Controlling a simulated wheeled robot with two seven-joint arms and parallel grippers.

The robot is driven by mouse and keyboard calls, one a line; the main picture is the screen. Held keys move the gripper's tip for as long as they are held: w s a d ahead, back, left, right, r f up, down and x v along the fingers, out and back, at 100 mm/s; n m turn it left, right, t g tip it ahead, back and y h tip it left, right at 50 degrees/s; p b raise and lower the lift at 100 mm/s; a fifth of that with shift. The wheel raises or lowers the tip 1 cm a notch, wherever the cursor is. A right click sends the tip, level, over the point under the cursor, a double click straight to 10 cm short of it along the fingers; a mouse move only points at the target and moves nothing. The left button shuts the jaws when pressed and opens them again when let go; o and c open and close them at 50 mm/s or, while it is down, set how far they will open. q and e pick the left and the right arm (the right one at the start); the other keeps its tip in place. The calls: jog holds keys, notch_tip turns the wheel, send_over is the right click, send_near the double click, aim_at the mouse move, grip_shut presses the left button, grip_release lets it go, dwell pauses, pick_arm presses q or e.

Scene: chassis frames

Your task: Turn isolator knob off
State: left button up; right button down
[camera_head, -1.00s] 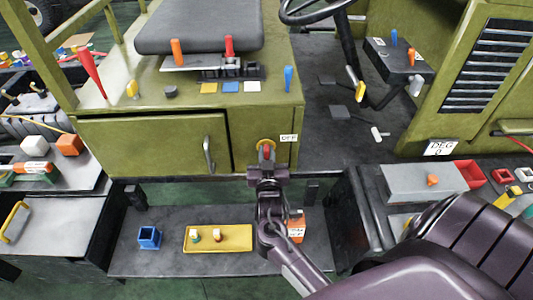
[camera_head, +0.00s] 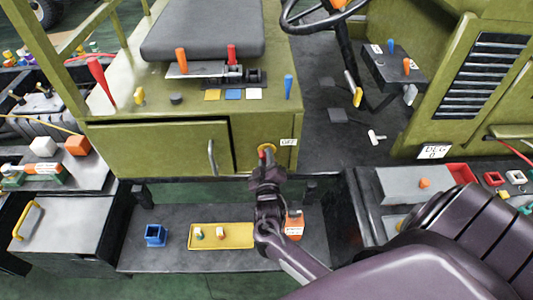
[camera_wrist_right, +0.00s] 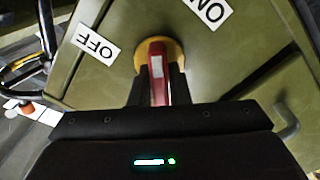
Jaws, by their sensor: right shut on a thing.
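The isolator knob is a red handle with a white mark (camera_wrist_right: 157,68) on a round yellow base (camera_wrist_right: 177,52), set in the olive panel. In the head view, the red knob (camera_head: 263,153) shows at the panel's right part, partly hidden by my right gripper (camera_head: 267,168). My right gripper's dark fingers (camera_wrist_right: 156,92) are shut on the red handle, one on each side. In the wrist view, an OFF label (camera_wrist_right: 96,47) lies left of the knob and an ON label (camera_wrist_right: 209,11) lies upper right. The OFF label (camera_head: 288,142) is right of the knob in the head view. My left gripper is out of view.
A panel handle (camera_head: 212,158) stands out left of the knob. Above are a dark seat (camera_head: 200,30) and several coloured levers. A low shelf with a yellow tray (camera_head: 237,241) and blue box (camera_head: 155,235) lies below. A grey box (camera_head: 410,185) stands right.

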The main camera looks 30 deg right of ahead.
jog(key=n+p, duration=0.2)
jog(key=n, duration=0.2)
jog(key=shift+a+n, duration=0.1)
jog(key=shift+n, duration=0.2)
jog(key=shift+f+n+p, duration=0.2)
jog(key=shift+n+p, duration=0.75)
jog(key=shift+n, duration=1.25)
jog(key=shift+f, duration=0.1)
jog(key=c, duration=1.4)
grip_release()
jog(key=b+v, duration=0.1)
jog(key=v, duration=0.6)
jog(key=shift+s+a, duration=0.25)
jog(key=shift+s, duration=0.1)
